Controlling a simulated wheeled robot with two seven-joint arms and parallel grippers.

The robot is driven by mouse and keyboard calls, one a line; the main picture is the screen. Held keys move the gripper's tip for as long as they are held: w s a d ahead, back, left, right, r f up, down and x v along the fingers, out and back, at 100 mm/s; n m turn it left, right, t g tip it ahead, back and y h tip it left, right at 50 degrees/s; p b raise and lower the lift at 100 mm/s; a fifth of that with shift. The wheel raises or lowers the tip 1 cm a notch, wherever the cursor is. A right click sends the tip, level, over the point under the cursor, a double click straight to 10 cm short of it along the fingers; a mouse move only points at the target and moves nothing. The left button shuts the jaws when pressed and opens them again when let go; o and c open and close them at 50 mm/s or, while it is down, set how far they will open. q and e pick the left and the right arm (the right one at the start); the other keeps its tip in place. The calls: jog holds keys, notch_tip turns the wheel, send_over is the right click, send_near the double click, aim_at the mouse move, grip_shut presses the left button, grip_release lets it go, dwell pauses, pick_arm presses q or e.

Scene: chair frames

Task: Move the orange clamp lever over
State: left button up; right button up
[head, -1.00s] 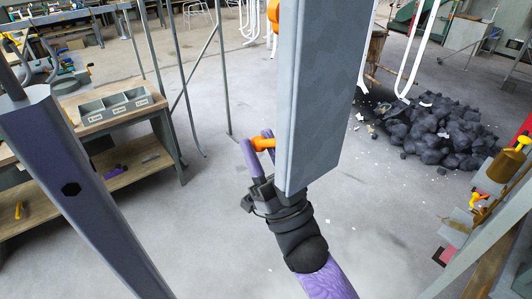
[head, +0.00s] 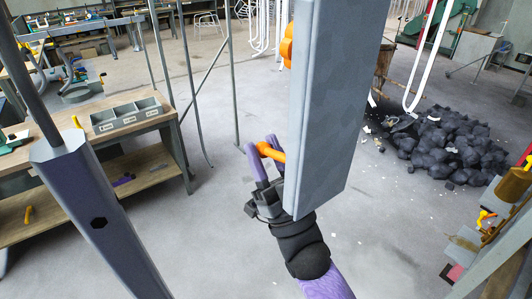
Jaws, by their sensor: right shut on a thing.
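The orange clamp lever (head: 272,153) sticks out from the left side of a grey upright post (head: 335,110) in the middle of the head view. My right gripper (head: 262,155), with purple fingers, reaches up from below and is shut on the lever, one finger on each side of it. The lever slants down to the right, and its inner end is hidden behind the post and gripper. A second orange part (head: 287,46) shows higher on the same post edge. My left gripper is not in view.
A wooden workbench (head: 50,135) with a grey divided bin (head: 127,113) stands at left. A leaning grey-purple beam (head: 100,215) is in the left foreground. A dark rubble heap (head: 450,145) lies at right. The floor between is mostly clear.

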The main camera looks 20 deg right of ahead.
jog(key=shift+w+r+p, duration=0.2)
jog(key=shift+r+p, duration=0.8)
jog(key=shift+r, duration=0.2)
jog(key=shift+r+p, duration=0.55)
